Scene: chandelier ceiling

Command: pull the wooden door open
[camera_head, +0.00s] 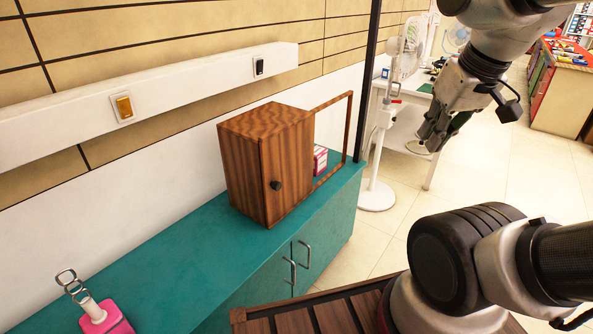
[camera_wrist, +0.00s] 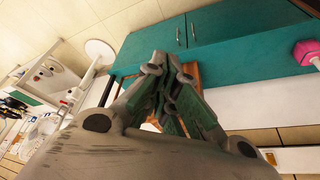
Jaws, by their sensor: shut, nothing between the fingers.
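A brown wooden cabinet (camera_head: 240,165) stands on the teal counter. Its wooden door (camera_head: 290,155) faces the lower right and looks closed, flush with the box. A dark round knob (camera_head: 276,185) sits near the door's left edge. My gripper (camera_head: 432,138) is shut and empty, in the air to the right of the cabinet and well apart from it. In the wrist view my gripper's fingers (camera_wrist: 168,68) are together, in front of a little brown wood. They hide most of what is behind them, and I cannot make out the knob there.
A thin wooden frame (camera_head: 348,125) extends right from the cabinet, with a pink-and-white box (camera_head: 320,160) beside it. The teal counter (camera_head: 150,255) has a pink-based object (camera_head: 105,318) at its left end. A white fan (camera_head: 385,150) stands beyond the counter. Tiled floor (camera_head: 400,215) is open.

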